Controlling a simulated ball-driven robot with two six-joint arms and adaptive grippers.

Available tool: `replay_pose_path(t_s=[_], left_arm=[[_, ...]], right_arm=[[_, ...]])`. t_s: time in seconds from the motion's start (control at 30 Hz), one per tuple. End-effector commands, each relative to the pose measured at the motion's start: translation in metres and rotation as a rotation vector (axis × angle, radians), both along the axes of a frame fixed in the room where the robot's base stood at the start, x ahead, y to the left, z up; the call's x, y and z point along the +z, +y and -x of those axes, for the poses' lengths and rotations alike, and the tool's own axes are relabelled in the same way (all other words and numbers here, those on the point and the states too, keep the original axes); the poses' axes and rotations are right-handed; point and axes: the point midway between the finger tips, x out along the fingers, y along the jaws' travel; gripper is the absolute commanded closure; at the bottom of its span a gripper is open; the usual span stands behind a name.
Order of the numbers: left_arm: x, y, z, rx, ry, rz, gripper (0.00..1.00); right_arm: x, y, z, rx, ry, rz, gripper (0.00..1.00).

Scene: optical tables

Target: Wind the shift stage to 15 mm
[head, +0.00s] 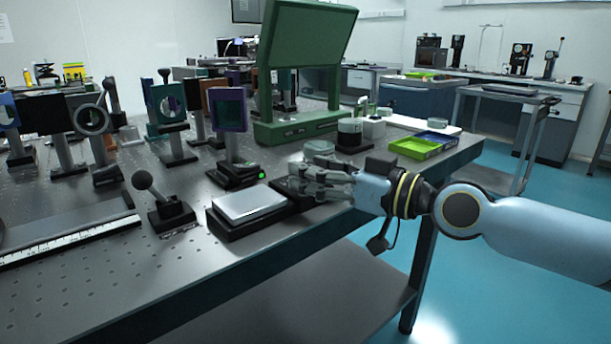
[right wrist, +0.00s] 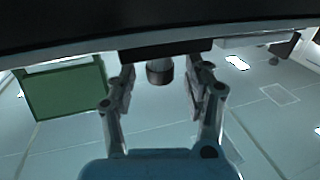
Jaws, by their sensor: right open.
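The shift stage is a low black base with a silver plate (head: 249,202) on top, near the front edge of the optical table (head: 150,265). My right gripper (head: 308,180) is at the right end of the stage, its fingers pointing left toward it. In the right wrist view the gripper (right wrist: 160,95) is open, one finger on each side of a dark round knob (right wrist: 160,73). The fingers look apart from the knob. The knob is hidden by the gripper in the head view. No position reading is legible. My left gripper is not in view.
A ball-topped post (head: 150,190) stands left of the stage. A purple-framed optic mount (head: 230,130) with a green light stands behind it. A large green panel (head: 305,55) and a green tray (head: 413,147) are farther back. Open floor lies to the right.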

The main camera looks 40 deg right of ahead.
Motion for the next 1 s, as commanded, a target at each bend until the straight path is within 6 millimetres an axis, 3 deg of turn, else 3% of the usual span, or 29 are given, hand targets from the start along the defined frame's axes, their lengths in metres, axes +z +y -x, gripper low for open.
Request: replay_pose_path(t_s=[0.17, 0.47, 0.87, 1.0], left_arm=[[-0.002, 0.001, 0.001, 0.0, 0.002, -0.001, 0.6], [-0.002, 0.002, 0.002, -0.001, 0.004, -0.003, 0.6], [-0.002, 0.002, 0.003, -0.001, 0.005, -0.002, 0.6], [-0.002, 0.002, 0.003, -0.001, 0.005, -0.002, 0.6]], right_arm=[[0.0, 0.005, -0.015, 0.0, -0.001, -0.001, 0.49], [0.0, 0.006, -0.018, 0.001, 0.002, 0.001, 0.49], [0.0, 0.006, -0.017, 0.001, 0.002, 0.001, 0.98], [0.0, 0.006, -0.017, 0.001, 0.002, 0.001, 1.0]])
